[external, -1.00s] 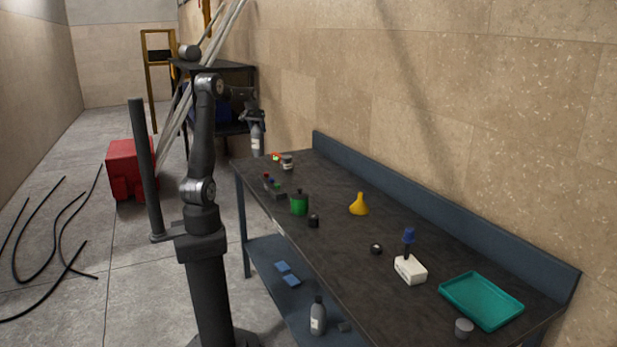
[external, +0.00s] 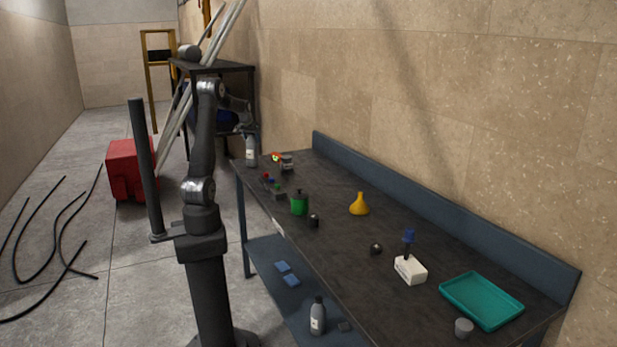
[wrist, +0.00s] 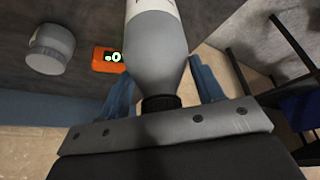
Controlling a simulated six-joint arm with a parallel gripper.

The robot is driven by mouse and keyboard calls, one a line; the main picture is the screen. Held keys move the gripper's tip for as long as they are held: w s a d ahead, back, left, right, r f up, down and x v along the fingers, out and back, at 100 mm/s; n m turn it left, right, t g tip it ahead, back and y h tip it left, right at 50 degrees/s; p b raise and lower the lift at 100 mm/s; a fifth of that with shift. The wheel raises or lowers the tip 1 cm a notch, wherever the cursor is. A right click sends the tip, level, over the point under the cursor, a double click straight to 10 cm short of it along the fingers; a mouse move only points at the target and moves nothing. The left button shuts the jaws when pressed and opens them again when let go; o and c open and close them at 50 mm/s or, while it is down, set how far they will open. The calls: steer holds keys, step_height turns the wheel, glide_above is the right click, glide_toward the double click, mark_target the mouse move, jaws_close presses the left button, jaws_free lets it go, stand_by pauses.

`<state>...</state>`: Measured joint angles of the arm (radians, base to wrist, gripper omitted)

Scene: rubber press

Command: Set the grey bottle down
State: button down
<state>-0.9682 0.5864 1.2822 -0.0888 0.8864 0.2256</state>
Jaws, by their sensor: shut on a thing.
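The grey bottle (external: 250,153) is held upright in my gripper (external: 247,132) at the far left end of the workbench (external: 330,250). In the external view its base appears at about the level of the bench top, near the far corner; I cannot tell whether it touches. In the wrist view the grey bottle (wrist: 158,45) sits between the two blue fingers of my gripper (wrist: 163,85), with its dark cap towards the palm.
A green container (external: 299,204), yellow funnel (external: 359,205) and teal tray (external: 482,301) stand farther along the bench. Another grey bottle (external: 318,316) is on the lower shelf.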

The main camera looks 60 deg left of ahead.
steer(key=shift+f, duration=0.1)
steer(key=shift+c, duration=2)
jaws_free()
steer(key=v, duration=1.2)
